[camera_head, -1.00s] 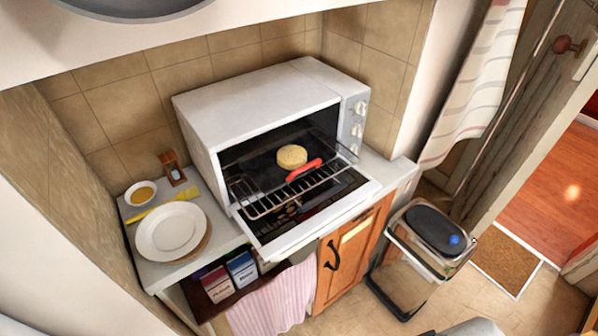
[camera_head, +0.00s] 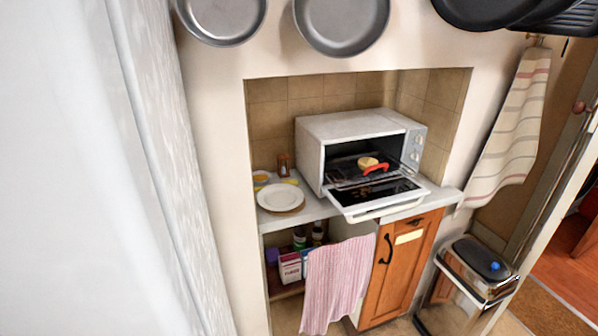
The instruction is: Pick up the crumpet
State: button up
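The crumpet (camera_head: 368,162) is a small round golden-tan piece. It sits on the dark tray and wire rack (camera_head: 350,174) of a white toaster oven (camera_head: 352,130), whose door (camera_head: 378,197) is folded down open. A red object (camera_head: 377,168) lies just in front of the crumpet, touching or very close to it; I cannot tell which. My gripper is not in view.
The oven stands on a counter in a tiled alcove, left of it a white plate (camera_head: 281,197). Pans (camera_head: 342,22) hang above. A pink striped cloth (camera_head: 337,283) hangs below the counter. A bin (camera_head: 482,258) stands right. A white surface (camera_head: 75,180) fills the left side.

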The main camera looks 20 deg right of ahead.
aim_at(364, 163)
jog(key=i+l+u, duration=0.15)
jog(key=l+u, duration=0.2)
jog(key=i+l+u, duration=0.1)
jog(key=l+u, duration=0.6)
jog(key=l, duration=0.2)
